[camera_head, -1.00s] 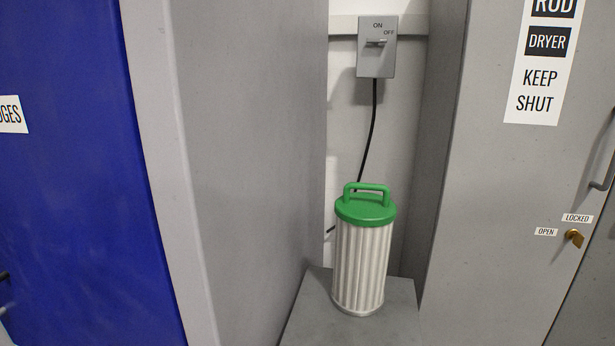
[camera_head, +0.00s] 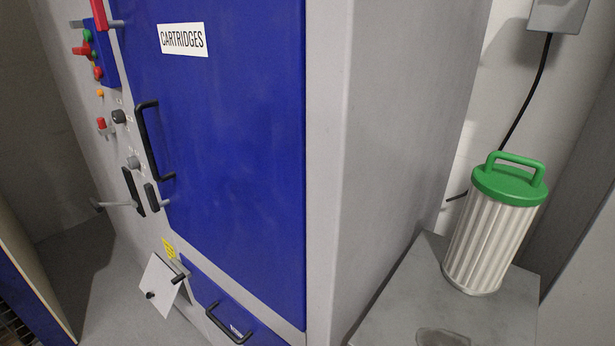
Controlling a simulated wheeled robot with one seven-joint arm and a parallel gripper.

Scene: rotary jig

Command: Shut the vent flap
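A small pale flap (camera_head: 158,284) with a black knob shows low on the front of the grey cabinet, left of centre. It looks like the vent flap and appears to stand out at an angle from the panel, though how far is hard to tell. A yellow label (camera_head: 168,248) sits just above it. A dark handle or latch lies at its upper right edge. My gripper is not in view.
A blue door (camera_head: 225,130) marked CARTRIDGES has a black handle (camera_head: 153,140). A blue drawer (camera_head: 225,310) is below it. Knobs and levers (camera_head: 119,116) line the panel's left. A green-topped filter cartridge (camera_head: 493,225) stands on a grey ledge (camera_head: 400,300). Open floor (camera_head: 90,275) lies at left.

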